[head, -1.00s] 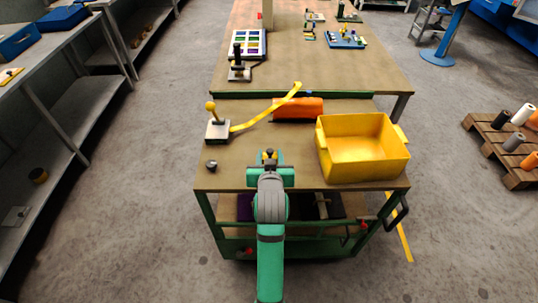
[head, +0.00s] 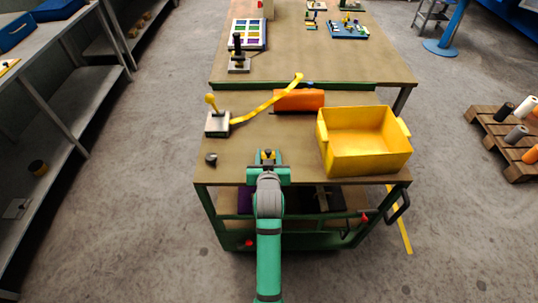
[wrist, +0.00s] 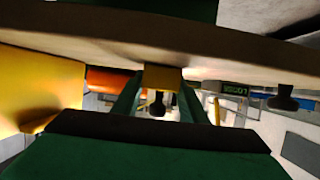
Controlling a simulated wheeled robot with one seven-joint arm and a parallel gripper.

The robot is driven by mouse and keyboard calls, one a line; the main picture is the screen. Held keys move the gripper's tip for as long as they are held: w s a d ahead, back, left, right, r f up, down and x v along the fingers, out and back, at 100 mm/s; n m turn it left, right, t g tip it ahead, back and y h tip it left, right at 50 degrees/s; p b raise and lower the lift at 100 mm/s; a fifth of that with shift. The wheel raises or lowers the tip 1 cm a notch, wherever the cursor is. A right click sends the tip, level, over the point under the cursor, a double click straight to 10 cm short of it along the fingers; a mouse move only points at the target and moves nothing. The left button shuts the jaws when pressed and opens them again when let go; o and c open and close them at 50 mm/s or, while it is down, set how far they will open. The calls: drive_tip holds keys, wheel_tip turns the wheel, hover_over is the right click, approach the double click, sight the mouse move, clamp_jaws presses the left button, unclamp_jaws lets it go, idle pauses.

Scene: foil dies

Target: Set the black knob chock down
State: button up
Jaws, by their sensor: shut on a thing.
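My gripper (head: 267,157) is over the front part of the cart top (head: 240,160), left of the yellow bin. It is shut on a yellow chock with a black knob on it. In the wrist view, which is upside down, the yellow body of the black knob chock (wrist: 163,78) sits between the two green fingers (wrist: 155,100), its knob pointing away from the cart top. The chock appears upright and very close to the top. I cannot tell whether it touches. In the head view the gripper hides most of it.
A yellow bin (head: 365,158) stands at the right. A loose dark knob piece (head: 211,159) lies at the left, near a grey block with a yellow lever (head: 217,123). An orange object (head: 299,100) lies at the back. The top between them is mostly clear.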

drive_tip(key=shift+d+f, duration=0.1)
drive_tip(key=shift+f, duration=0.05)
drive_tip(key=o, duration=1.1)
